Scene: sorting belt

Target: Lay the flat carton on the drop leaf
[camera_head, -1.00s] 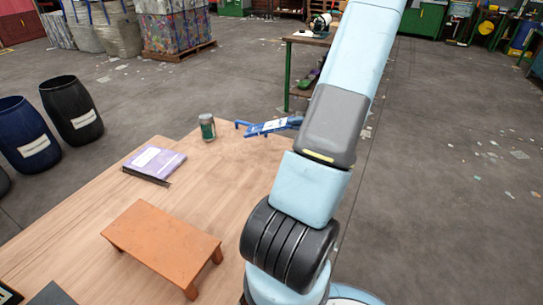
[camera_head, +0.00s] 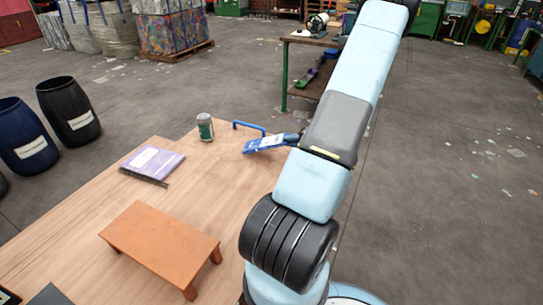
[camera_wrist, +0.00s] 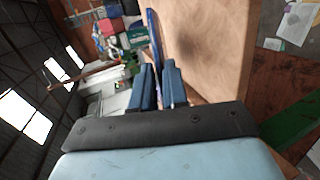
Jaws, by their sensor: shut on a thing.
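A flat blue carton with a white label (camera_head: 263,144) is held by my gripper (camera_head: 291,138) over the far right part of the table. In the wrist view the carton (camera_wrist: 154,35) shows as a thin blue strip, nearly edge-on, between the two dark blue fingers of my gripper (camera_wrist: 158,78). The far end of the wooden table juts out as a narrower section, which looks like the drop leaf (camera_head: 220,150); I see no clear hinge line. The carton appears just above this surface; I cannot tell whether it touches.
A green can (camera_head: 205,128) stands left of the carton, and a blue rail (camera_head: 248,125) stands just behind it. A purple-and-white flat pack (camera_head: 153,162) and an orange low stand (camera_head: 160,245) are on the table. Bare wood lies between them and the carton.

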